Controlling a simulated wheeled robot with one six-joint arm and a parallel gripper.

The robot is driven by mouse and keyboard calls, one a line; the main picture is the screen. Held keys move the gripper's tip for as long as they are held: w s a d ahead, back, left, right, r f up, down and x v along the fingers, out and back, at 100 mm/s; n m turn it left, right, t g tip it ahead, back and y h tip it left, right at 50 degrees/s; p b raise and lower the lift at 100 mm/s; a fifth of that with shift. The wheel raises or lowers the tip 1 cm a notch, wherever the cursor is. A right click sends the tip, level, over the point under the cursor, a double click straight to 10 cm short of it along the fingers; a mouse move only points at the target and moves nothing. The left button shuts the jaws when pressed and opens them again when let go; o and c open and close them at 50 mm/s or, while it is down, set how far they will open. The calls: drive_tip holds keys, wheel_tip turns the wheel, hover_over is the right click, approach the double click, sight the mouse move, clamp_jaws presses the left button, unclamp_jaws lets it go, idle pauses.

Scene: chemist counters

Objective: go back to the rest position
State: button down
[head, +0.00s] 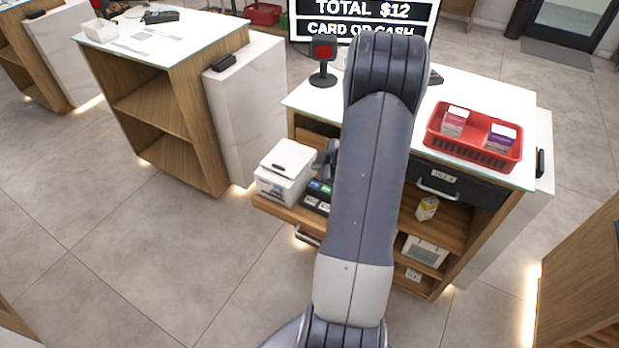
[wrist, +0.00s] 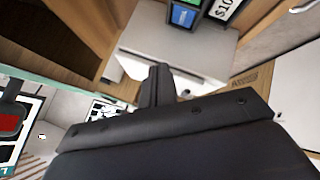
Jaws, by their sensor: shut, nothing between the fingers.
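My gripper (head: 328,158) is largely hidden behind my own arm in the head view. Its end shows just right of a white box-shaped device (head: 286,170) on the pulled-out wooden shelf of the counter. In the wrist view my gripper's fingers (wrist: 158,84) are together with nothing between them. A white surface lies just beyond the fingers there, and I cannot tell whether they touch it.
A red basket (head: 474,140) with two small boxes stands on the counter top (head: 495,92). A black drawer (head: 455,185) is below it. A screen reading "TOTAL $12" (head: 362,14) and a small red-faced reader (head: 323,60) stand behind. Floor (head: 215,255) at left is clear.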

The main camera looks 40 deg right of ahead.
drive_tip(key=shift+f, duration=0.15)
drive_tip(key=shift+f+b, duration=0.85)
drive_tip(key=shift+b, duration=0.2)
drive_tip(key=b, duration=0.2)
drive_tip(key=shift+f+b, duration=0.2)
drive_tip(key=shift+b, duration=0.1)
drive_tip(key=shift+b, duration=0.45)
wheel_tip(320, 180, up, 6)
drive_tip(key=p, duration=0.7)
drive_tip(key=shift+p, duration=0.3)
drive_tip(key=shift+f, duration=0.1)
